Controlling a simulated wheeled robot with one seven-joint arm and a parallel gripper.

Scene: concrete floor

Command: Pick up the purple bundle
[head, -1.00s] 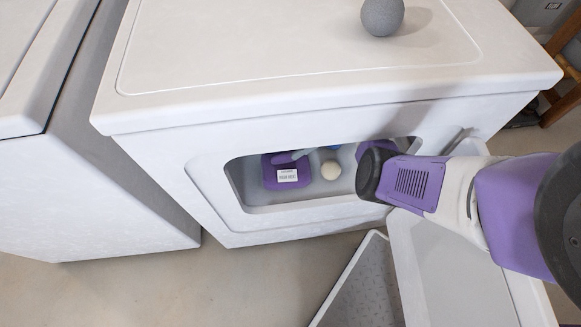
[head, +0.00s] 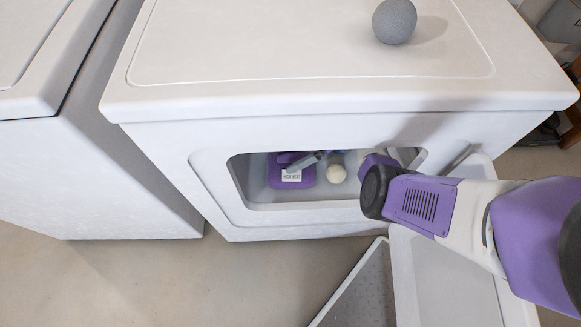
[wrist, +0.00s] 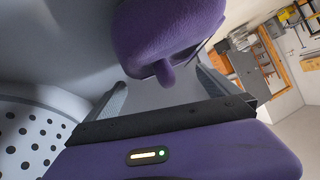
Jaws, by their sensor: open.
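In the wrist view a large purple, soft-looking bundle (wrist: 170,35) with a rounded nub fills the top middle, just past the fingertips of my gripper (wrist: 165,90). The grey fingers are spread, and no grip on the bundle shows. In the head view a purple thing with a white label (head: 291,181) lies inside the white machine's opening, left of the middle. I cannot tell for sure that it is the same bundle. A grey elongated thing lies across its upper right. My arm reaches in at the opening's right side, and the fingertips cannot be made out there.
A cream ball (head: 337,173) lies right of the labelled purple thing. The white machine (head: 330,105) has an opening with a raised rim. Its open door (head: 440,270) hangs below my arm. A grey ball (head: 394,21) rests on top. A second white appliance (head: 110,170) stands left.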

